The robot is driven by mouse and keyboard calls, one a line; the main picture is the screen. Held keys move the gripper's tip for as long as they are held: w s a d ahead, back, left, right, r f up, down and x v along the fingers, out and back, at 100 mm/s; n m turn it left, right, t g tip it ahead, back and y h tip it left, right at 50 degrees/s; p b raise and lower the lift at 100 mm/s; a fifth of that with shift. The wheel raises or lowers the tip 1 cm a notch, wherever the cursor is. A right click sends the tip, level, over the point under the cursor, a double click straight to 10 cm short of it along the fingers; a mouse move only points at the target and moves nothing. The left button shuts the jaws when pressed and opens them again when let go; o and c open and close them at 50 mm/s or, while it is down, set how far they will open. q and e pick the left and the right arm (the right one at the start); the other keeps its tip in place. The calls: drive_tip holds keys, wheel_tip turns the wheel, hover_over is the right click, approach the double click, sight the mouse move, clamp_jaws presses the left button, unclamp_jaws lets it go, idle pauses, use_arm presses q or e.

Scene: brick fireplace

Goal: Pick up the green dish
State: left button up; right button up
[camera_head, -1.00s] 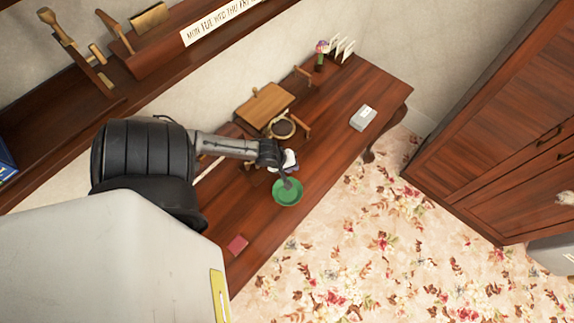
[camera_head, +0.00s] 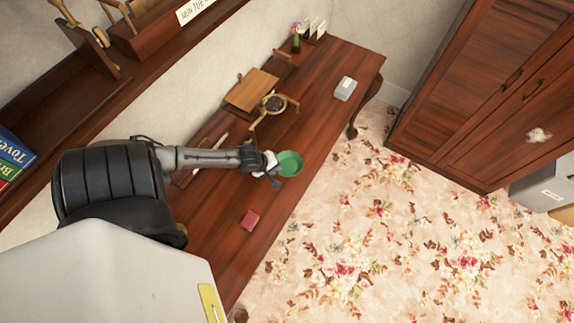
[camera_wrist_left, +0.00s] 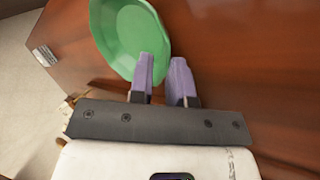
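The green dish (camera_head: 291,163) is on the brown wooden desk (camera_head: 325,110) near its front edge. My left gripper (camera_head: 275,180) is at the dish's left side in the head view. In the left wrist view, the green dish (camera_wrist_left: 125,35) lies at the upper left. The two purple fingers of my left gripper (camera_wrist_left: 163,62) stand apart, with desk surface showing between them. The left finger overlaps the dish's rim, and the right finger is outside it. I cannot tell whether either finger touches the dish. My right gripper is not in view.
A red square item (camera_head: 250,220) lies on the near part of the desk. A wooden stand with a round brass-ringed piece (camera_head: 273,103) is behind the dish. A grey box (camera_head: 345,88) lies at the far right of the desk. Floral carpet (camera_head: 400,240) is clear in front.

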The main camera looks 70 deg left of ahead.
use_arm(q)
drive_tip(key=shift+x, duration=0.95)
drive_tip(key=shift+c, duration=0.5)
clamp_jaws()
